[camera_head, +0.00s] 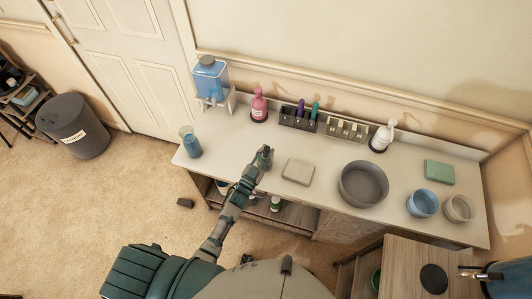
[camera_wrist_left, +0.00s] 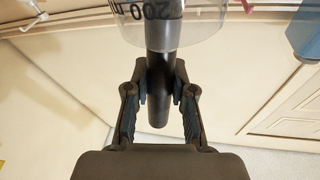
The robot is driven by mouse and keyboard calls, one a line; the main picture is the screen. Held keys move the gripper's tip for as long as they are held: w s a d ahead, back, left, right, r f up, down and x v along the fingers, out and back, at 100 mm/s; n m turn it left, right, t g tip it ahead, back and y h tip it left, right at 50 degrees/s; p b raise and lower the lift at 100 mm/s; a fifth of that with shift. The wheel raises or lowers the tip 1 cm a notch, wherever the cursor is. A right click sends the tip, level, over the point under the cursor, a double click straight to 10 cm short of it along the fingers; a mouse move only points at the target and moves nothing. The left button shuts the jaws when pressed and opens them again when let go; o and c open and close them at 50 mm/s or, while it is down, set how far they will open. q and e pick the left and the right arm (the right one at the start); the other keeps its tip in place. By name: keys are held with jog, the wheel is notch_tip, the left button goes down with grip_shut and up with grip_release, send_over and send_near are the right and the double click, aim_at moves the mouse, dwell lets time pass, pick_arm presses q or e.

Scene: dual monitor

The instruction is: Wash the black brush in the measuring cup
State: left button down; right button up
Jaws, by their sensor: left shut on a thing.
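My left gripper (camera_head: 264,158) is over the front part of the counter. In the left wrist view, its fingers (camera_wrist_left: 160,92) are shut on a black round handle (camera_wrist_left: 159,108), which I take to be the black brush's. The handle's upper part overlaps a clear cup wall (camera_wrist_left: 206,25) marked "200 m". I cannot tell whether it is inside or behind that wall, and the brush head is hidden. A clear cup with blue contents (camera_head: 191,146) stands at the counter's left end, apart from the gripper.
On the counter (camera_head: 229,141) are a blue dispenser (camera_head: 211,78), pink bottle (camera_head: 259,104), pen holder (camera_head: 298,119), white bottle (camera_head: 382,137), grey square block (camera_head: 298,171), grey basin (camera_head: 363,184), blue cup (camera_head: 422,204) and green block (camera_head: 439,172). Clear counter lies around the gripper.

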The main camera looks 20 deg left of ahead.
pick_arm(q)
jog(key=shift+r+p, duration=3.65)
jog(key=shift+r, duration=0.7)
notch_tip(320, 180, up, 3)
jog(key=p, duration=0.3)
jog(key=shift+r, duration=0.1)
